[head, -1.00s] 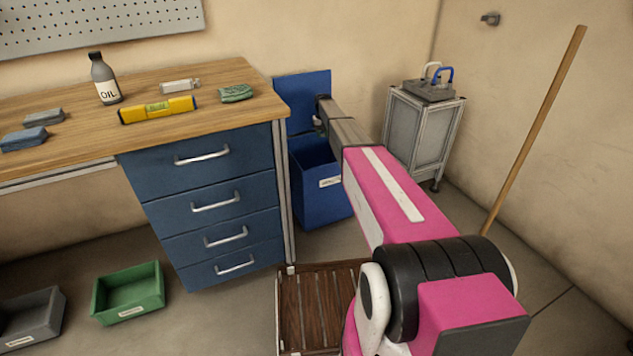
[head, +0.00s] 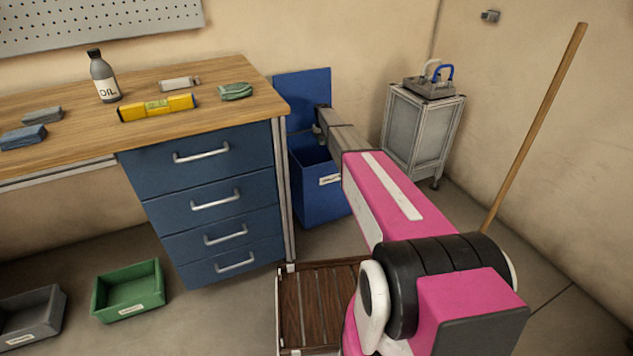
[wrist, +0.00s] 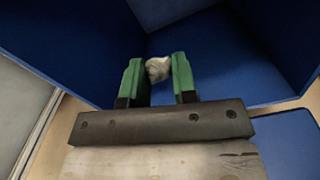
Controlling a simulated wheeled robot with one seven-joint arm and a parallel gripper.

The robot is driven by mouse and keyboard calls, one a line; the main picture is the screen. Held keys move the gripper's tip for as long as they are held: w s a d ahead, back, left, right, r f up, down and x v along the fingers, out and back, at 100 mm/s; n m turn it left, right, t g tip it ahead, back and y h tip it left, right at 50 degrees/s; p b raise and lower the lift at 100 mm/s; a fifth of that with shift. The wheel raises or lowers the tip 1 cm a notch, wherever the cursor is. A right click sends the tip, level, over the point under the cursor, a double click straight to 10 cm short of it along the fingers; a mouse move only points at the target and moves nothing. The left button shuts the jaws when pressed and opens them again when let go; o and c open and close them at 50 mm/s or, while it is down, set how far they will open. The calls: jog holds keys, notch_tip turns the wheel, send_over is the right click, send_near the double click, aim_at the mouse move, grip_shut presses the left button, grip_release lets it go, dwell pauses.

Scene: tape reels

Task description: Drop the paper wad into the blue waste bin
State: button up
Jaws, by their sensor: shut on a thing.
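The paper wad (wrist: 158,69) is a small crumpled greyish-white lump in the wrist view. My gripper (wrist: 158,75) has green fingers, one on each side of the wad, and is shut on it. The blue waste bin (wrist: 220,65) surrounds the wad in the wrist view, with its inner walls and floor behind the fingers. In the head view the blue waste bin (head: 318,200) stands on the floor beside the drawer cabinet, its lid raised at the back. My arm reaches over its opening. The wad is not clearly visible in the head view.
The blue drawer cabinet (head: 215,205) and wooden bench top (head: 150,75) stand left of the bin. A grey cabinet (head: 423,135) stands right of it, and a wooden pole (head: 535,125) leans at the right wall. A green crate (head: 128,310) lies on the floor.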

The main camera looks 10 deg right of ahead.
jog(key=o, duration=1)
jog(key=shift+r, duration=0.1)
notch_tip(320, 180, up, 11)
jog(key=shift+m, duration=0.3)
jog(key=s, duration=5.7)
jog(key=shift+s+f, duration=0.1)
jog(key=shift+f, duration=0.1)
